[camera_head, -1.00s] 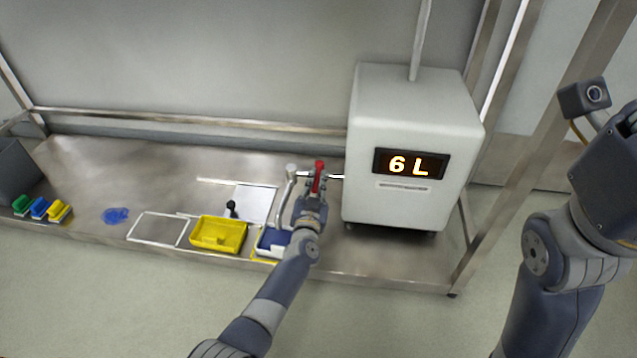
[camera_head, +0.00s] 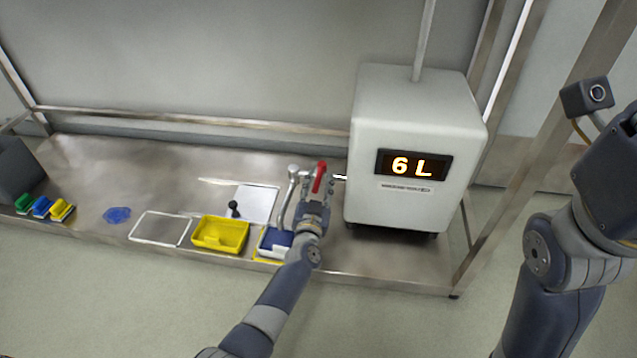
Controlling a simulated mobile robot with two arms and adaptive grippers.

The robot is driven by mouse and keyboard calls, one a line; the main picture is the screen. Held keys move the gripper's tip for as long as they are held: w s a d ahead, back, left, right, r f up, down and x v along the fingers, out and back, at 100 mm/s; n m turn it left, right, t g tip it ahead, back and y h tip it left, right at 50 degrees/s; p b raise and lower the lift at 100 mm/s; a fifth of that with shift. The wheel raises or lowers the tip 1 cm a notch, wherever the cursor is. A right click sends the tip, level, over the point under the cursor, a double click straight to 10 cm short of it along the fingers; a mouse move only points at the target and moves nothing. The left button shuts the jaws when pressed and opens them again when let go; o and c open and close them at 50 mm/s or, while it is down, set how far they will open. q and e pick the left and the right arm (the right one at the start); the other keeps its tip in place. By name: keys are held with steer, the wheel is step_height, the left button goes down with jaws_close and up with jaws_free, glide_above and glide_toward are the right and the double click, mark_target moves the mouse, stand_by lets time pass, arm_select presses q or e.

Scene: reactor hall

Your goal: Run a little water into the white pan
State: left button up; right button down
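A tap with a red lever (camera_head: 319,177) and a pale curved spout (camera_head: 288,190) juts out left of a white box. My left gripper (camera_head: 318,186) is at the lever, with its fingers apart on either side of it; any contact is too small to tell. A small white pan with a blue inside (camera_head: 274,242) stands below the spout at the bench's front, partly hidden by my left arm. I cannot make out any water. My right arm shows at the right, but its gripper is out of view.
The white box (camera_head: 412,208) shows "6 L". On the steel bench (camera_head: 100,165) are a yellow tray (camera_head: 220,247), a white-framed tray (camera_head: 160,242), a white board (camera_head: 262,190), a black-knobbed object (camera_head: 233,207), a blue cloth (camera_head: 117,215) and coloured sponges (camera_head: 42,206). The back left is clear.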

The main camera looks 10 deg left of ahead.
arm_select(q)
steer(key=s, duration=0.6)
steer(key=shift+s+d, duration=0.25)
steer(key=shift+s, duration=0.05)
